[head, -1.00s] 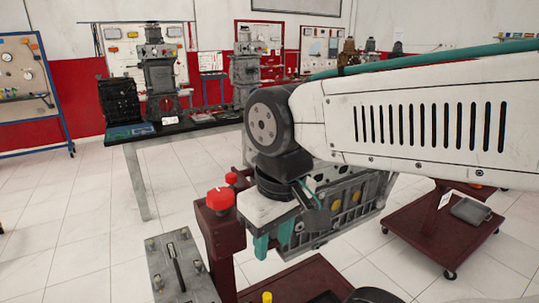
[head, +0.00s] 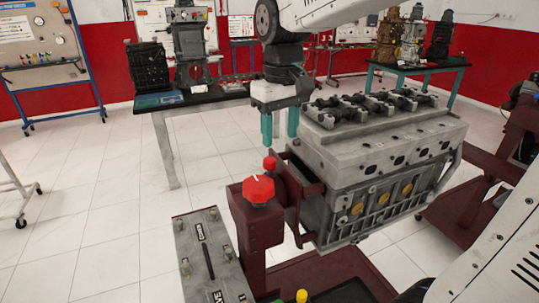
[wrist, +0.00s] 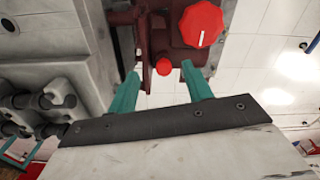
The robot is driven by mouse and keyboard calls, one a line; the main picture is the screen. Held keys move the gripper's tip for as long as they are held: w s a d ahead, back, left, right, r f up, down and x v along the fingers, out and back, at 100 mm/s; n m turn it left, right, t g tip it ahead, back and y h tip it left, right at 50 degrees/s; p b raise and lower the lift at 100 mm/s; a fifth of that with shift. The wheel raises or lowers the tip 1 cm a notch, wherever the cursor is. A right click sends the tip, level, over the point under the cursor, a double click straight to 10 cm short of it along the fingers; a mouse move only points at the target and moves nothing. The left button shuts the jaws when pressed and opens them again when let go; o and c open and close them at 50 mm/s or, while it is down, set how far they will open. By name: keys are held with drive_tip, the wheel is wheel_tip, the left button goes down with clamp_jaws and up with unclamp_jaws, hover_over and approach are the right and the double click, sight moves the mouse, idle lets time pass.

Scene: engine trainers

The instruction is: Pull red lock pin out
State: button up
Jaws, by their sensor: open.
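The small round red knob, which fits the red lock pin (head: 269,163), sits on the dark red stand beside the engine block. In the wrist view the red lock pin (wrist: 163,66) shows between the fingertips. A larger faceted red knob (head: 258,189) tops the post just in front of it; it also shows in the wrist view (wrist: 200,24). My gripper (head: 279,139) points down with its teal fingers apart and empty, above and slightly right of the pin in the head view. The pin's shaft is hidden.
A grey engine block (head: 385,150) is mounted on the stand, close to the right of my gripper. A grey panel (head: 205,260) with a lever stands at front left. A dark table (head: 200,103) with engines is behind. Open tiled floor lies to the left.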

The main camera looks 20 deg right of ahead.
sight(269, 159)
drive_tip(key=w, duration=0.3)
drive_tip(key=shift+w+a+f, duration=0.35)
drive_tip(key=shift+w+a, duration=0.05)
wheel_tip(269, 159, down, 8)
drive_tip(key=shift+r, duration=0.15)
drive_tip(key=shift+c, duration=0.3)
